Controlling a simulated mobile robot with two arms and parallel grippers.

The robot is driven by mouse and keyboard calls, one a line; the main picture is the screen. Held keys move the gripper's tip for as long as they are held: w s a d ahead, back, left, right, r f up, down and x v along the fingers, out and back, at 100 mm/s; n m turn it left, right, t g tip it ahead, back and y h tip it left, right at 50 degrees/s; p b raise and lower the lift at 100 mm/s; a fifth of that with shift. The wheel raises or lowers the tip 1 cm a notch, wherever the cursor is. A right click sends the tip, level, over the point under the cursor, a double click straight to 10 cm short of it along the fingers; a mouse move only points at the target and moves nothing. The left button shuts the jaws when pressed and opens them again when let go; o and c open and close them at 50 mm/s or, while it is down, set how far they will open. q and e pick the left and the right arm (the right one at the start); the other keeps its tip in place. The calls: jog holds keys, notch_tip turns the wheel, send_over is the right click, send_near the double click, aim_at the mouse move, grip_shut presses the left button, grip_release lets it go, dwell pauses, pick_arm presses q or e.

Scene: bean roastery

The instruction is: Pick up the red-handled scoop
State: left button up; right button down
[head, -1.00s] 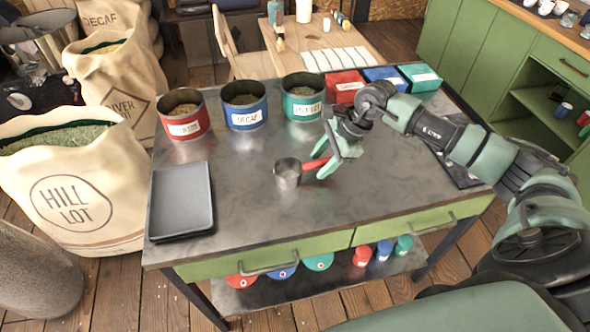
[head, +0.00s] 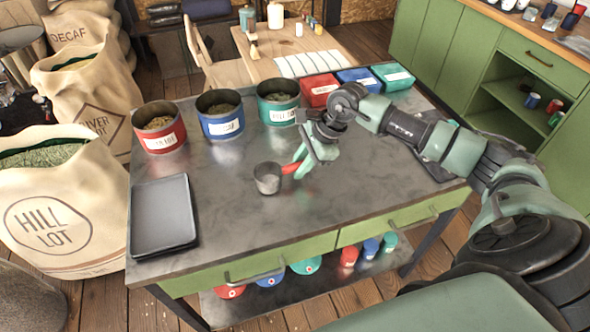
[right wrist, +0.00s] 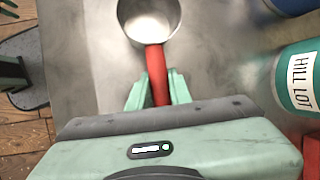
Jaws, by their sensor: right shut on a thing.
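The red-handled scoop has a grey metal cup (head: 267,179) and a red handle (head: 291,168). It is over the middle of the metal-topped table (head: 235,225). My right gripper (head: 303,165) is shut on the red handle, its fingers on either side of it. In the right wrist view the handle (right wrist: 156,72) runs between the two fingertips (right wrist: 158,88), and the cup (right wrist: 149,18) points away from the gripper. I cannot tell whether the cup touches the tabletop or is just above it.
Red (head: 160,140), blue (head: 220,127) and green (head: 279,115) cans stand along the back of the table, with small coloured boxes (head: 319,96) to their right. A dark tray (head: 163,222) lies at the left.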

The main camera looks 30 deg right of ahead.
aim_at(300, 162)
notch_tip(300, 162, up, 19)
jog(key=b, duration=0.2)
jog(key=shift+r+b, duration=0.15)
jog(key=shift+b, duration=0.2)
dwell(0.7)
